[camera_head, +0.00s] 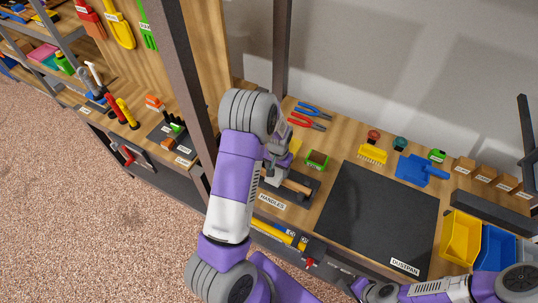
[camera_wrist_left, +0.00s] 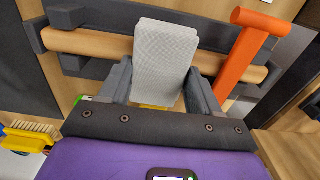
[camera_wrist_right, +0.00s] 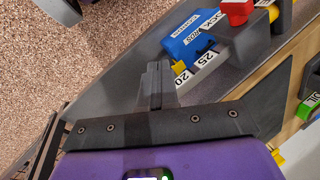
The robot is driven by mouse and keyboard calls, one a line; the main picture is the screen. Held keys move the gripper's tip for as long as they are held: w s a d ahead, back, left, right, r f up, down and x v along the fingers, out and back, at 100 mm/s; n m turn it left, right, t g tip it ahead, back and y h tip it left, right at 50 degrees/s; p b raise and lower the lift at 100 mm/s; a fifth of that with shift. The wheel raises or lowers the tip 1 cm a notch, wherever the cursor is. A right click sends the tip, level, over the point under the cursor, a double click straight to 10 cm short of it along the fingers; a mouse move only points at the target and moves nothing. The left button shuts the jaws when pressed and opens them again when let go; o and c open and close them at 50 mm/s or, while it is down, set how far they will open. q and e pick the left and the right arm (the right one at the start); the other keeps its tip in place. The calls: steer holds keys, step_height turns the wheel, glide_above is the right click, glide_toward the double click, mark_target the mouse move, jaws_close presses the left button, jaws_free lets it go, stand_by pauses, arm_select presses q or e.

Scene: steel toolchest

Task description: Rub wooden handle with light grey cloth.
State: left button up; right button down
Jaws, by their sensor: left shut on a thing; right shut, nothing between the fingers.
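My left gripper (camera_wrist_left: 158,85) is shut on the light grey cloth (camera_wrist_left: 163,60), a flat pale pad that sticks out past the fingertips. In the left wrist view the cloth lies across the middle of the wooden handle (camera_wrist_left: 95,44) and hides that part; I cannot tell whether they touch. The handle lies level in a dark rack (camera_wrist_left: 110,17). In the head view my left gripper (camera_head: 276,172) is over the left end of the handle (camera_head: 298,187), and the cloth is hard to make out. My right gripper (camera_wrist_right: 157,85) is shut and empty near the bench's front.
A yellow brush (camera_head: 372,153), a blue dustpan (camera_head: 412,168) and red pliers (camera_head: 306,121) lie behind. A black mat (camera_head: 375,215) fills the middle. Yellow (camera_head: 460,233) and blue (camera_head: 497,246) bins stand right. A dark post (camera_head: 188,80) rises left.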

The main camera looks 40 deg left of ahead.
arm_select(q)
steer(key=shift+s+a, duration=0.2)
steer(key=shift+a, duration=1)
steer(key=shift+s+r, duration=0.1)
steer(key=shift+r, duration=0.2)
step_height(320, 180, up, 2)
steer(key=shift+a+r+p, duration=0.1)
steer(key=shift+p, duration=0.4)
steer(key=shift+r+p, duration=0.55)
steer(key=shift+r, duration=0.05)
steer(key=shift+r+p, duration=1.5)
steer(key=shift+r, duration=0.6)
